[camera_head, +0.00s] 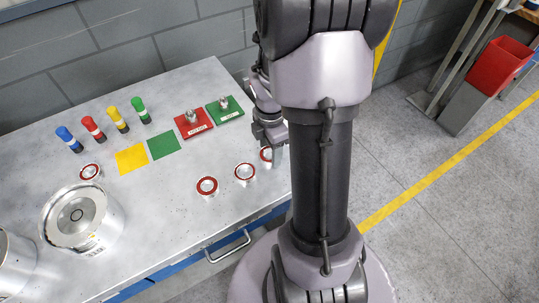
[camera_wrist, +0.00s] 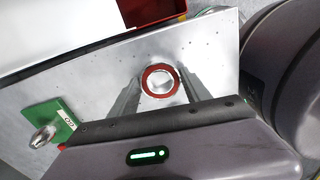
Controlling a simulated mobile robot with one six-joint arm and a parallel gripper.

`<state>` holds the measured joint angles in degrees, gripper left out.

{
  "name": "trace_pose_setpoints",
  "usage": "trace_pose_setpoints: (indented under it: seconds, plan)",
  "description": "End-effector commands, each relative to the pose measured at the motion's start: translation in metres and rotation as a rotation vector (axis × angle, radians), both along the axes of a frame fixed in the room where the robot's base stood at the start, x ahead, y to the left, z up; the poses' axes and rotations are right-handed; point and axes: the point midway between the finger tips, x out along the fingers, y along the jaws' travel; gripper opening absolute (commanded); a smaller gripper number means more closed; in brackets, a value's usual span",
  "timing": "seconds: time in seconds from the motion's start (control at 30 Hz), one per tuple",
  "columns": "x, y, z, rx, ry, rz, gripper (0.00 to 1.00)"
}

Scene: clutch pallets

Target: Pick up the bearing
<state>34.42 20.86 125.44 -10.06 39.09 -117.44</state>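Several bearings, metal rings with red bands, lie on the grey table. One bearing (camera_head: 265,155) is at the table's right side, partly hidden by my gripper (camera_head: 275,148). In the wrist view a bearing (camera_wrist: 146,82) appears between the two fingertips of my gripper (camera_wrist: 161,78). The fingers are apart, one on either side of the ring; I cannot tell whether they touch it. Other bearings stand apart to the left: a near one (camera_head: 244,173), another (camera_head: 207,187), and one by the large metal housing (camera_head: 90,172).
The table (camera_head: 170,215) also holds a large metal housing (camera_head: 77,218), coloured-handled tools (camera_head: 118,118), yellow (camera_head: 131,159) and green (camera_head: 164,146) squares, and red (camera_head: 194,129) and green (camera_head: 225,115) plates with metal parts.

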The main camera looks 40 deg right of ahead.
Motion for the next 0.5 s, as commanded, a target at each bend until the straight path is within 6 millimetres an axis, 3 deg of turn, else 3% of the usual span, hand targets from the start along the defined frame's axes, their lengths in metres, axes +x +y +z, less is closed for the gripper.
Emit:
trace_pose_setpoints:
  seconds: [0.03,0.23,0.5]
  plan:
    - [0.0000,0.0000,0.0000,0.000,0.000,0.000,0.44]
    - [0.0000,0.0000,0.0001,0.000,0.000,0.000,0.05]
    - [0.0001,-0.0001,0.0024,0.000,0.000,0.000,0.04]
